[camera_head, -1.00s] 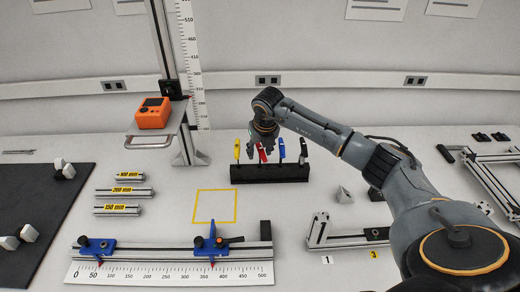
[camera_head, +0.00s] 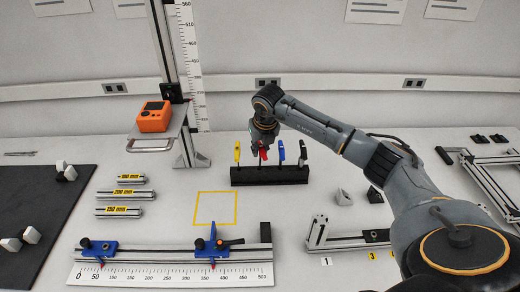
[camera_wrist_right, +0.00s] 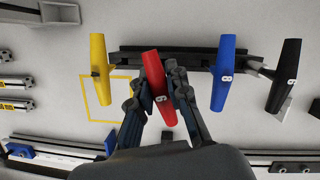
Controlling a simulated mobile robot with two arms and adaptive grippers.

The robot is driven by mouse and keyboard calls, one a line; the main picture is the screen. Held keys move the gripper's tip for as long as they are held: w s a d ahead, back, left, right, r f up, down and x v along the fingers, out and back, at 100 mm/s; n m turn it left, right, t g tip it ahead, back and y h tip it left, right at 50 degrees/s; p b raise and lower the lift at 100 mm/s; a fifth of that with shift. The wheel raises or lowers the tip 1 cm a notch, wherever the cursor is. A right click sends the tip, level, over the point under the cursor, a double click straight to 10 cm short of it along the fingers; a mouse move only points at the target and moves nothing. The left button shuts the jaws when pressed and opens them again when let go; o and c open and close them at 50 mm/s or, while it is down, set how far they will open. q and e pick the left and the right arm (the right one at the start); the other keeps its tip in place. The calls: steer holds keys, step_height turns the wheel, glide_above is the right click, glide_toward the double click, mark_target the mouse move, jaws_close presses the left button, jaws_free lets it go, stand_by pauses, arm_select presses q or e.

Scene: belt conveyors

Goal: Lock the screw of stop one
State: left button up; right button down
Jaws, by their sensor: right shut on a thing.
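The red-handled tool (camera_head: 263,153) stands in a black rack (camera_head: 285,173) between a yellow-handled tool (camera_head: 237,153) and a blue-handled tool (camera_head: 281,152). My right gripper (camera_head: 261,146) is over the rack. In the right wrist view its fingers (camera_wrist_right: 163,93) are closed around the red handle (camera_wrist_right: 154,75). The red tool's lower end is hidden. Two blue stops, a left one (camera_head: 97,247) and a right one (camera_head: 212,244), sit on the aluminium rail (camera_head: 160,254) in front. My left gripper is not in view.
A black-handled tool (camera_head: 303,150) stands at the rack's right end. A yellow square outline (camera_head: 216,222) marks empty table in front. Short labelled profiles (camera_head: 121,193) lie left. An orange device (camera_head: 153,117) sits on a raised bracket. Frame parts (camera_head: 345,242) lie right.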

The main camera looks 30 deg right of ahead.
steer(key=shift+w+p+v, duration=0.25)
steer(key=shift+p+v, duration=0.55)
steer(key=shift+v, duration=0.55)
steer(key=shift+w+p+v, duration=0.2)
steer(key=shift+p+v, duration=0.55)
steer(key=shift+v, duration=0.65)
steer(key=shift+d+r, duration=0.1)
